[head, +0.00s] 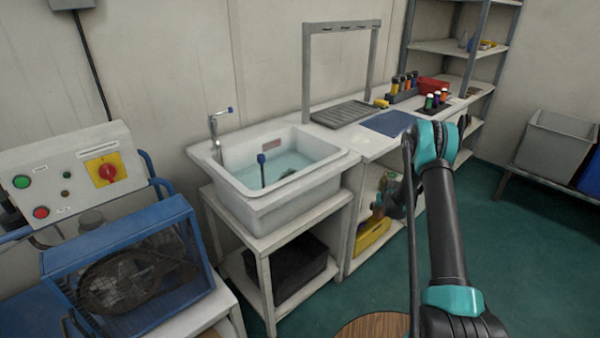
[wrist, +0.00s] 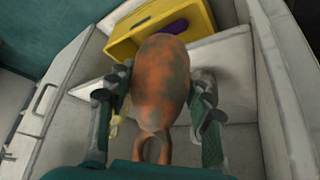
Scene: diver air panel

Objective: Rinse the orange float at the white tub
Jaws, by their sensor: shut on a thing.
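The orange float (wrist: 162,75) is an egg-shaped body with a loop at its near end and dark greenish smears over its surface. My gripper (wrist: 160,90) is shut on it, with one finger on each side, in the wrist view. In the head view my gripper (head: 392,197) is low beside the bench's lower shelf, and the float cannot be made out clearly there. The white tub (head: 300,190) stands on a stand left of the bench, holding pale blue-green water. My gripper is to the right of the tub and below its rim.
A tap (head: 218,130) stands at the tub's back left, and a blue-topped stick (head: 262,172) rises from the water. A yellow bin (head: 371,238), also in the wrist view (wrist: 205,18), sits on the lower shelf near my gripper. The bench top holds a blue mat (head: 388,123) and several bottles.

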